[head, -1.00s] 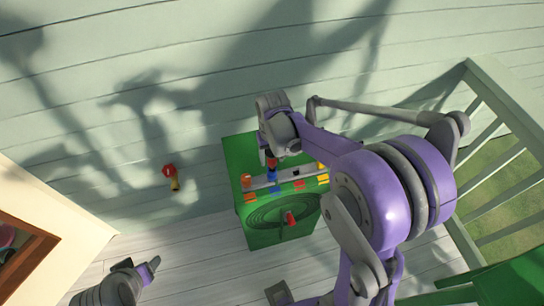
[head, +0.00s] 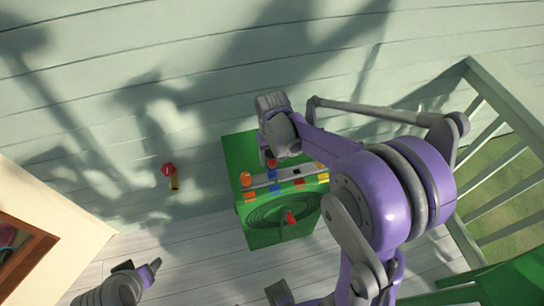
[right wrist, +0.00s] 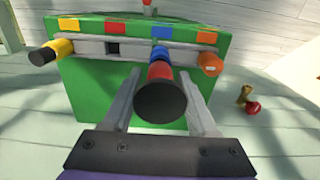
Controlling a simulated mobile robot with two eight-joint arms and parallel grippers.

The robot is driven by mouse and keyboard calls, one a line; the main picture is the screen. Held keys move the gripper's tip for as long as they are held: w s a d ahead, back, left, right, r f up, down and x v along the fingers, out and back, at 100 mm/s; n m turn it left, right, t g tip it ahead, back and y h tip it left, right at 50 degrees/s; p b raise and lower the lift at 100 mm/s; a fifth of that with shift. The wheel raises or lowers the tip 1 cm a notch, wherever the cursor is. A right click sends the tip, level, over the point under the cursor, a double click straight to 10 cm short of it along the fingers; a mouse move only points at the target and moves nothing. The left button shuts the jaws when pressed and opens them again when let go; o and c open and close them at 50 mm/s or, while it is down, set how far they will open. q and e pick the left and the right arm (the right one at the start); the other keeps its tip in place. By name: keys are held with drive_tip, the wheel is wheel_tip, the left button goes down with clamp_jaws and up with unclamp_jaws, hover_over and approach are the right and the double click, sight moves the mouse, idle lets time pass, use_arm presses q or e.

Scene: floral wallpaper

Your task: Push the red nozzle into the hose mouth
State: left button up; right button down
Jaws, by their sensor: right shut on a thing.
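A green box (head: 230,160) carries a grey rack with colour labels; the slot (right wrist: 113,47) by the red label is empty. A red piece (head: 290,218), nozzle-shaped, sticks out over the coiled hose (head: 265,213) on the box's front; I cannot make out the hose mouth there. My right gripper (right wrist: 162,80) is shut on a black-ended piece (right wrist: 160,103) with a red part, above the blue-labelled slot. A blue part lies in line beyond it; I cannot tell whether they are one piece. My left gripper (head: 140,268) is at the lower left, away from the box.
A yellow, black-ended nozzle (right wrist: 57,48) and an orange nozzle (right wrist: 209,64) sit in the rack. A red-and-yellow fitting (head: 170,176) is left of the box. A railing (head: 495,140) stands right. A framed panel (head: 60,210) is at the left.

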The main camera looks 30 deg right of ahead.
drive_tip(key=shift+f+b, duration=0.45)
drive_tip(key=shift+f, duration=0.35)
drive_tip(key=shift+c, duration=0.6)
unclamp_jaws()
wheel_tip(320, 180, up, 11)
drive_tip(key=shift+f+p, duration=0.1)
drive_tip(key=shift+p, duration=0.35)
drive_tip(key=s+a+f+n+t, duration=0.1)
drive_tip(key=s+a+t, duration=0.1)
drive_tip(key=s, duration=0.5)
drive_tip(key=s+a+f+n+t, duration=0.1)
drive_tip(key=s+a+t, duration=0.2)
drive_tip(key=s, duration=0.5)
drive_tip(key=shift+s+a+f+n+p, duration=0.25)
drive_tip(key=shift+a+n+p, duration=0.05)
drive_tip(key=shift+a, duration=0.6)
